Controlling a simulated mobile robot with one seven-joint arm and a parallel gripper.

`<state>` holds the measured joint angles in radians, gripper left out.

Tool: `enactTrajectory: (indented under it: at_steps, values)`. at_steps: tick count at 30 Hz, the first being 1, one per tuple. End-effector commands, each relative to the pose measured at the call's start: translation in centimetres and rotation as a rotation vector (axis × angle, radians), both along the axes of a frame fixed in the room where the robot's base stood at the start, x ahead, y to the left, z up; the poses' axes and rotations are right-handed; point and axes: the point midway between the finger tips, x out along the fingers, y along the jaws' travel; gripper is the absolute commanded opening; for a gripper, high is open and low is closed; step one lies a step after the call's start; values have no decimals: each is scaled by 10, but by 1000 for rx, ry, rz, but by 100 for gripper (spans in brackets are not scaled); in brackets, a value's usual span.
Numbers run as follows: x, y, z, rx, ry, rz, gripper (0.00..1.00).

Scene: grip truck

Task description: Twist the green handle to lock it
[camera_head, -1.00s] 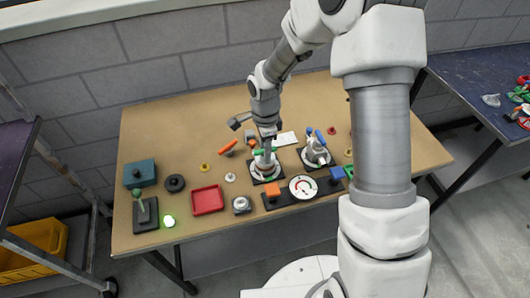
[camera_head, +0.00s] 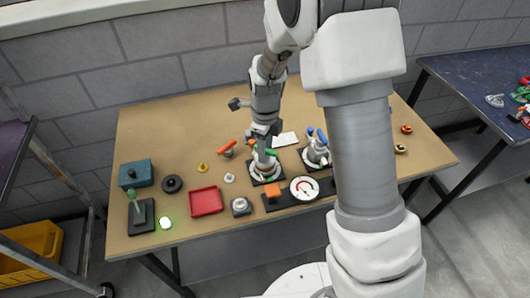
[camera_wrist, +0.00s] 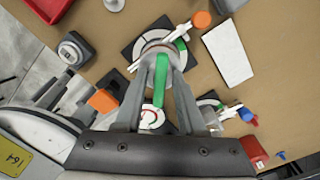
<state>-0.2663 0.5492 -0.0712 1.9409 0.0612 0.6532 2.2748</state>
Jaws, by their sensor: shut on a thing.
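The green handle (camera_wrist: 161,80) sits between the two fingers of my gripper (camera_wrist: 160,62) in the wrist view, and the fingers are shut on it. It belongs to a round white-grey fitting (camera_wrist: 150,40) on a dark square plate, with another green part (camera_wrist: 182,52) beside the right finger. In the head view my gripper (camera_head: 264,148) is over this fitting (camera_head: 264,168), and green (camera_head: 272,152) shows beside the fingers. The wrist and fingers hide part of the handle there.
Close to the right stands a similar fitting with a blue handle (camera_head: 322,136). An orange lever (camera_head: 227,144) is to the left, and a white card (camera_head: 286,139) lies behind. A dial gauge (camera_head: 304,188) and a red tray (camera_head: 206,201) are at the front. Bare tabletop lies at the back left.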

Motion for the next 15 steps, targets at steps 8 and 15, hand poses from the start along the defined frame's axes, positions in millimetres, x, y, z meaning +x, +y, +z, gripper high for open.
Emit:
enactTrajectory:
  at_steps: [8, 15]
  values:
    - [0, 0, 2, -1, 2, -229, 0]
    - [0, 0, 3, -1, 1, -434, 0]
